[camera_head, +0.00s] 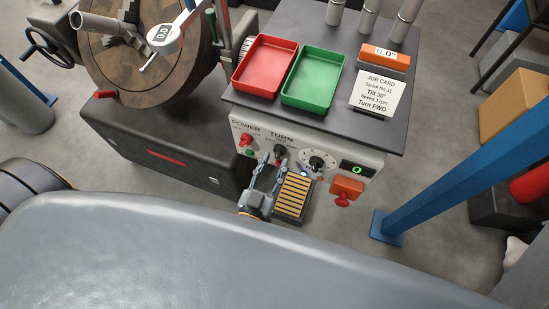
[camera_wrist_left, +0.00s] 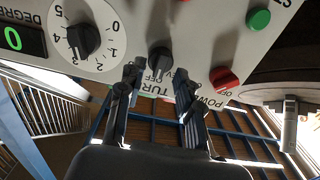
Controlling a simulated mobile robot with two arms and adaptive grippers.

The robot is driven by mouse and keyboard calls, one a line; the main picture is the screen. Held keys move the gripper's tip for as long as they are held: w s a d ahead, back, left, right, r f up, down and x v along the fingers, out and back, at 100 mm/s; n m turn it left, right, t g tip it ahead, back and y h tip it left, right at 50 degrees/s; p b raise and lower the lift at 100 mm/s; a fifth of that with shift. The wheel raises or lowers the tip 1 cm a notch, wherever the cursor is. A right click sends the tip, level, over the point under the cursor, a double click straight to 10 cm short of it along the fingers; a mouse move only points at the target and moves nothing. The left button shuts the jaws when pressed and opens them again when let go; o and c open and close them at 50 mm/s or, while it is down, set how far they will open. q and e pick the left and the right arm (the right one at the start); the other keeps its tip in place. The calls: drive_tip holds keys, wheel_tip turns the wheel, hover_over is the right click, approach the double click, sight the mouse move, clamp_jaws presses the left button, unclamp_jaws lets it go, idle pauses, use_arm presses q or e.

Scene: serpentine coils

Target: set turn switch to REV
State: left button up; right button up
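The TURN switch is a black knob (camera_head: 279,150) on the white front panel (camera_head: 335,148) of the control box. It also shows in the left wrist view (camera_wrist_left: 159,62), with OFF and part of another label near it. Which label its pointer faces I cannot tell. My left gripper (camera_head: 272,162) is open in front of the panel. In the left wrist view its fingertips (camera_wrist_left: 162,76) are spread, with the knob between and just beyond them; contact is not clear. My right gripper is not in view.
A red POWER switch (camera_wrist_left: 223,79) and a green button (camera_wrist_left: 259,19) lie to one side; a numbered dial (camera_head: 317,162) lies to the other. A red mushroom button (camera_head: 342,201) sticks out below. A job card (camera_head: 376,93) on top reads Turn FWD.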

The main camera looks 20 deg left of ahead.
use_arm(q)
drive_tip(key=shift+w, duration=0.6)
clamp_jaws()
drive_tip(key=shift+n, duration=0.3)
drive_tip(key=n, duration=0.2)
drive_tip(key=shift+n+p, duration=0.3)
drive_tip(key=shift+n, duration=2.3)
